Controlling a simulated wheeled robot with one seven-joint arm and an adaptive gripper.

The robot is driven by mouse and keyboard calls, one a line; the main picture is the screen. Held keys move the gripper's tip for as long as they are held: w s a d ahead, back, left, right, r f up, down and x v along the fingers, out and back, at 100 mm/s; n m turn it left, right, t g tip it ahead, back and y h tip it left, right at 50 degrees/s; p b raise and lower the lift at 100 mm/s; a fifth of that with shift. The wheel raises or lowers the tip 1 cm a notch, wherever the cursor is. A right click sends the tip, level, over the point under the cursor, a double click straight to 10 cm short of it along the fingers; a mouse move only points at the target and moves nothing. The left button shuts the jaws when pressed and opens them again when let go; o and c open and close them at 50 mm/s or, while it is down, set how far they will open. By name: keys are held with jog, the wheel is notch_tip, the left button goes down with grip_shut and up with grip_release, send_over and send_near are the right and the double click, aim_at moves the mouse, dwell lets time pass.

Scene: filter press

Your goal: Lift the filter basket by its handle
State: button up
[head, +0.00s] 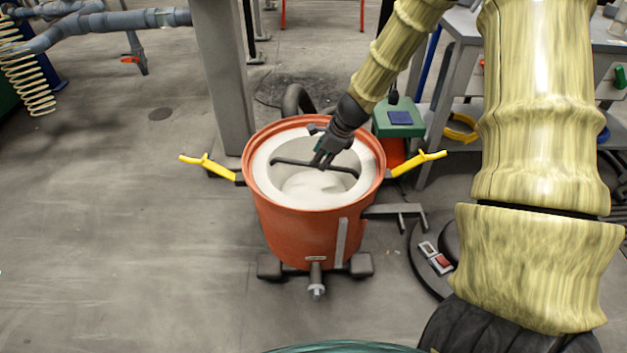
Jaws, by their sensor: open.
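The filter basket (269,173) is a pale round liner inside an orange drum (303,235). Its dark bar handle (290,163) spans the basket's opening from left to right. My gripper (322,163) is open and comes down from the upper right over the right-middle part of the handle. Its fingers overlap the bar in this view, and I cannot tell whether they touch it. The hand hides part of the handle and of the basket's back rim.
Yellow levers stick out at the drum's left (207,166) and right (418,163). A grey post (222,80) stands close behind it. A green box (398,118) is at the back right. The floor to the left is clear.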

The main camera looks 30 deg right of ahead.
jog(key=shift+b+x, duration=1.8)
jog(key=shift+x, duration=0.75)
jog(key=shift+s+a, duration=0.15)
jog(key=shift+c, duration=0.5)
grip_shut()
